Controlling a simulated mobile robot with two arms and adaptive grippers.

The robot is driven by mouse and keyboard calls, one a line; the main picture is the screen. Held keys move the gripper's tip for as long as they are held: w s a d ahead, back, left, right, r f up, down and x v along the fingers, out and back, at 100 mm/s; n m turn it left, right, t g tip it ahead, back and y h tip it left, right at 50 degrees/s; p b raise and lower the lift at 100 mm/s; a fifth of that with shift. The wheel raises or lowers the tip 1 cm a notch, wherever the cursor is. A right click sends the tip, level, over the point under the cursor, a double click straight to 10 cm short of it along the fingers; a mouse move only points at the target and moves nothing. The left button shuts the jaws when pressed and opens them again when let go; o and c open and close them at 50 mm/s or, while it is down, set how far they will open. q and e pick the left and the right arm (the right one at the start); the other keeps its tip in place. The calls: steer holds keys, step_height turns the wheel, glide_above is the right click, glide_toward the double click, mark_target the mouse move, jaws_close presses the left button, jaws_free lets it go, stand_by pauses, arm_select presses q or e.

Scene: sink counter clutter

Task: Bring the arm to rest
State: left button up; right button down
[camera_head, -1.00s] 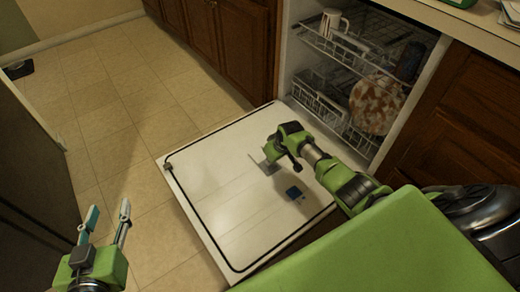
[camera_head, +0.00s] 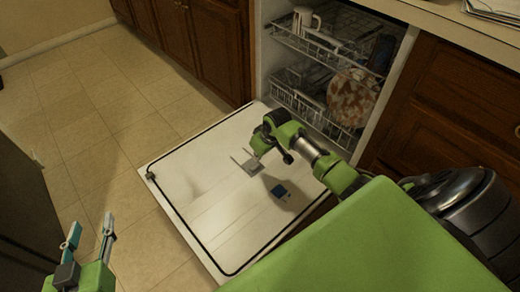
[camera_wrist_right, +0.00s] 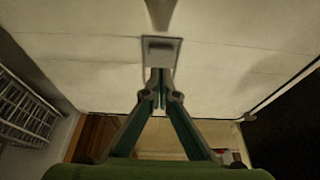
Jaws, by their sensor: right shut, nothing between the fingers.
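My right arm reaches over the open, lowered dishwasher door (camera_head: 212,205). My right gripper (camera_head: 255,153) is above the door's inner face, near the grey dispenser plate (camera_head: 243,163). In the right wrist view, the fingertips of my right gripper (camera_wrist_right: 160,78) are together with nothing between them, just below the dispenser plate (camera_wrist_right: 161,50) in the picture. Whether they touch the door I cannot tell. My left gripper (camera_head: 92,228) is at the lower left over the tiled floor, its two fingers apart and empty.
The dishwasher racks (camera_head: 312,105) hold a white mug (camera_head: 303,20) and a patterned plate (camera_head: 352,98). Wooden cabinets stand on both sides. Tiled floor (camera_head: 110,110) lies open at the left.

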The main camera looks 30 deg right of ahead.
steer(key=shift+v, duration=2.65)
